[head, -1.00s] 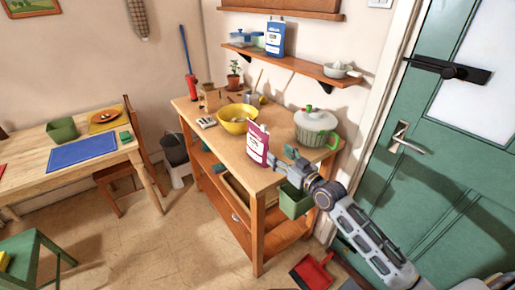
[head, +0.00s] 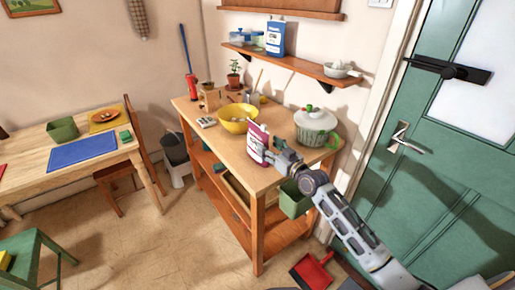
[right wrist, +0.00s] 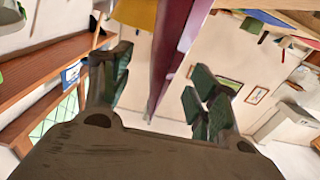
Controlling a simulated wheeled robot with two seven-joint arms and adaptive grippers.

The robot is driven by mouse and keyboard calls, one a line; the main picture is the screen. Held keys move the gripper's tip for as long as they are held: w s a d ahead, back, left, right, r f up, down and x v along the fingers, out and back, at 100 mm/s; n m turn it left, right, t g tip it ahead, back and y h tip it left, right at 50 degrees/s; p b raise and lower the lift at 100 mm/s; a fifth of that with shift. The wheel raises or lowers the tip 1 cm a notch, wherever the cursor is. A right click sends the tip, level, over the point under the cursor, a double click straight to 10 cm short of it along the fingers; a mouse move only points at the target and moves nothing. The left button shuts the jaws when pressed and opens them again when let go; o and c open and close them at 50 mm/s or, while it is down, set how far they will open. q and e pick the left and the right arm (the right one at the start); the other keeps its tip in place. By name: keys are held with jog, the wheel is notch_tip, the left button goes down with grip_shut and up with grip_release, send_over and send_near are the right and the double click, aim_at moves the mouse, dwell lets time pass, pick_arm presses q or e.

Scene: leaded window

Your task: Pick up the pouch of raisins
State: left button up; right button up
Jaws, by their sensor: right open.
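The magenta pouch (head: 256,143) with a pale label stands upright near the front edge of the wooden workbench (head: 228,160). I take it to be the raisins; its print is too small to read. My right gripper (head: 277,157) is open at the pouch's right side and overlaps its lower edge. In the right wrist view the pouch (right wrist: 176,50) shows edge-on between the spread dark green finger pads of the gripper (right wrist: 158,95). I cannot tell whether a pad touches it. My left gripper is not in view.
A yellow bowl (head: 237,118) stands left of the pouch, and a white lidded pot (head: 315,125) stands to its right. A green bin (head: 294,199) hangs at the bench's side. The green door is at right.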

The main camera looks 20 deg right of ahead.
aim_at(257, 136)
jog(key=shift+w+a, duration=0.25)
jog(key=shift+w, duration=0.4)
jog(key=shift+w+a, duration=0.15)
jog(key=shift+w, duration=0.2)
jog(key=shift+w+a+r, duration=0.1)
jog(key=shift+w, duration=0.2)
jog(key=shift+w+a+r, duration=0.1)
jog(key=shift+w+a, duration=0.2)
jog(key=shift+w, duration=0.25)
jog(key=shift+p+x, duration=0.4)
jog(key=shift+x, duration=0.4)
jog(key=shift+w+a+r, duration=0.1)
jog(key=shift+w+a, duration=0.2)
jog(key=shift+w, duration=0.2)
jog(key=shift+w+a, duration=0.1)
jog(key=shift+w, duration=0.2)
jog(key=c, duration=1.2)
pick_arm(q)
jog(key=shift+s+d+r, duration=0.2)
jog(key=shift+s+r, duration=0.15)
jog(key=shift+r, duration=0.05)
pick_arm(e)
jog(key=shift+r, duration=0.1)
